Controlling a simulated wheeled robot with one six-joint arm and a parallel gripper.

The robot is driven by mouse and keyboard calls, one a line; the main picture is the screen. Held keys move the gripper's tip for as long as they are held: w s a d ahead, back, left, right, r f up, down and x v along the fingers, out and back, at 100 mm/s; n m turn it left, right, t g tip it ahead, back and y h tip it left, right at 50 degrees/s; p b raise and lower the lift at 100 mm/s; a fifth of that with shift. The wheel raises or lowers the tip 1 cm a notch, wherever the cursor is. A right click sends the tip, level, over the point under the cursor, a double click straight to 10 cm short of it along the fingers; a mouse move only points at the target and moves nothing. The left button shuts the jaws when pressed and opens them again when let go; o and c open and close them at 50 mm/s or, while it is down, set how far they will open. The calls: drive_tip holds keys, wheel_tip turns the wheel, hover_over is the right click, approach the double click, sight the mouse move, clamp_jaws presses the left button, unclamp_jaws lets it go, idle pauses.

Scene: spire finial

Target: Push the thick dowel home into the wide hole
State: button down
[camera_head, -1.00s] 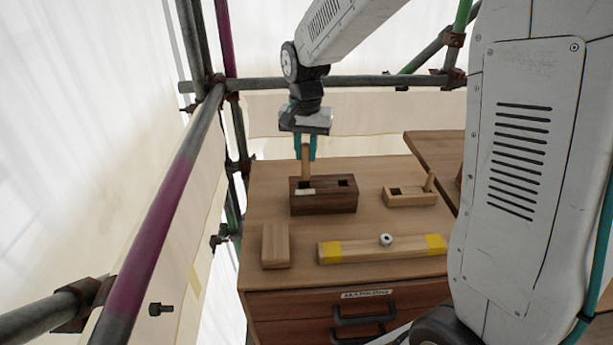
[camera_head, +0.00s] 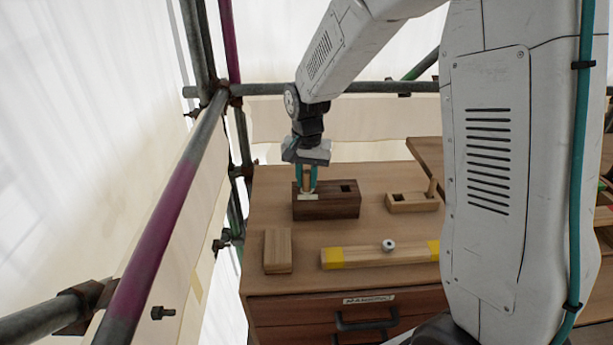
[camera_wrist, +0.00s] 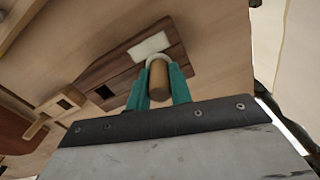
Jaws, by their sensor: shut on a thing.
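The thick dowel (camera_head: 307,180) stands about upright between the teal fingers of my gripper (camera_head: 307,189), which is shut on it. It stands over the left end of the dark wooden block (camera_head: 335,208), where its lower end meets the block's top. In the wrist view the dowel (camera_wrist: 159,82) sits between my fingers (camera_wrist: 160,88), with a pale curved rim around its far end. How deep it sits in the hole is hidden. The block's other, square hole (camera_head: 346,188) is open and empty. A pale label lies on the block's top beside the dowel.
A light wooden block (camera_head: 405,206) with a thin peg (camera_head: 431,187) stands to the right. A plain wooden block (camera_head: 278,250) lies front left. A bar with yellow bands (camera_head: 375,256) lies at the front, a small round grey piece (camera_head: 388,245) on it. Scaffold poles (camera_head: 180,200) run along the left.

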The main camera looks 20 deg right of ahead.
drive_tip(key=shift+s+f, duration=0.25)
drive_tip(key=shift+f, duration=0.35)
drive_tip(key=c, duration=1.3)
unclamp_jaws()
drive_tip(key=shift+d, duration=0.1)
drive_tip(key=shift+w, duration=0.15)
drive_tip(key=shift+r, duration=0.15)
drive_tip(key=shift+r, duration=0.25)
wheel_tip(320, 180, up, 12)
drive_tip(key=s+d+r+n, duration=0.1)
drive_tip(key=s+r+n, duration=0.15)
drive_tip(key=s, duration=0.55)
drive_tip(key=s+d+r+n, duration=0.1)
drive_tip(key=s+r, duration=0.3)
drive_tip(key=s, duration=0.3)
drive_tip(key=s+n, duration=0.1)
drive_tip(key=s, duration=0.4)
drive_tip(key=s+f+n, duration=0.1)
drive_tip(key=s, duration=0.4)
drive_tip(key=s+n+t, duration=0.1)
drive_tip(key=s, duration=0.4)
drive_tip(key=shift+d+f, duration=0.4)
